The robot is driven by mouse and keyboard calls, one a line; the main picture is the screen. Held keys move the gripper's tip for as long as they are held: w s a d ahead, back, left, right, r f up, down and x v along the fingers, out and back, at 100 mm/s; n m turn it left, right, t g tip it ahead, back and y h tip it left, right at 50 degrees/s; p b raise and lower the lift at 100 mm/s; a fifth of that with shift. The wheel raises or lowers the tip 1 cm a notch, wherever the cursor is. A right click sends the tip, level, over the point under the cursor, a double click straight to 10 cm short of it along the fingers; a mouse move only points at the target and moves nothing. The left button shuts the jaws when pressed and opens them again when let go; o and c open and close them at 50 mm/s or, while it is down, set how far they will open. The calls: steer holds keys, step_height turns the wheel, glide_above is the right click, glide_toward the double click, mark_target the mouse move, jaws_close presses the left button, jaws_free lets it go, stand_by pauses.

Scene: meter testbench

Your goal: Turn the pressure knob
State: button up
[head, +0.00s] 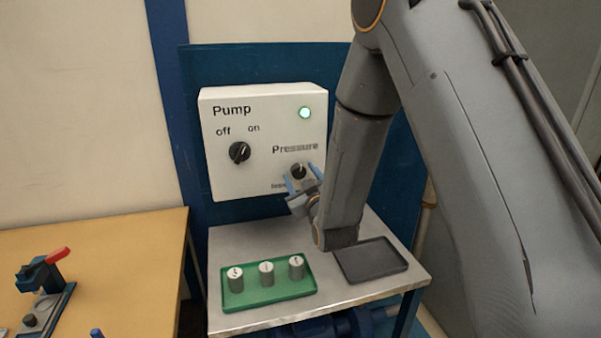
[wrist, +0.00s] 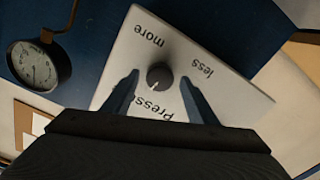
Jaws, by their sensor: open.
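The pressure knob (head: 298,171) is a small round black knob at the lower right of a white pump box (head: 260,185). In the wrist view the knob (wrist: 159,76) lies between and beyond the two blue fingers, with the words "more" and "less" on either side. My gripper (head: 304,178) is open in front of the knob, one finger on each side of it. In the wrist view my gripper (wrist: 158,88) shows a clear gap between each finger and the knob. The "Pressure" label is partly hidden there.
The pump off/on knob (head: 239,152) and a lit green lamp (head: 305,113) are on the same box. Below stand a green tray (head: 268,297) with three grey-green weights and an empty dark tray (head: 371,262). A round gauge (wrist: 38,66) shows in the wrist view.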

steer(key=shift+w+a, duration=0.1)
steer(key=shift+w, duration=0.25)
steer(key=c, duration=1.1)
steer(key=shift+m+b, duration=0.5)
steer(key=shift+m, duration=0.2)
steer(key=o, duration=1.1)
steer(key=shift+s, duration=0.1)
steer(key=b+v, duration=0.2)
steer(key=v, duration=0.5)
steer(key=shift+s, duration=0.35)
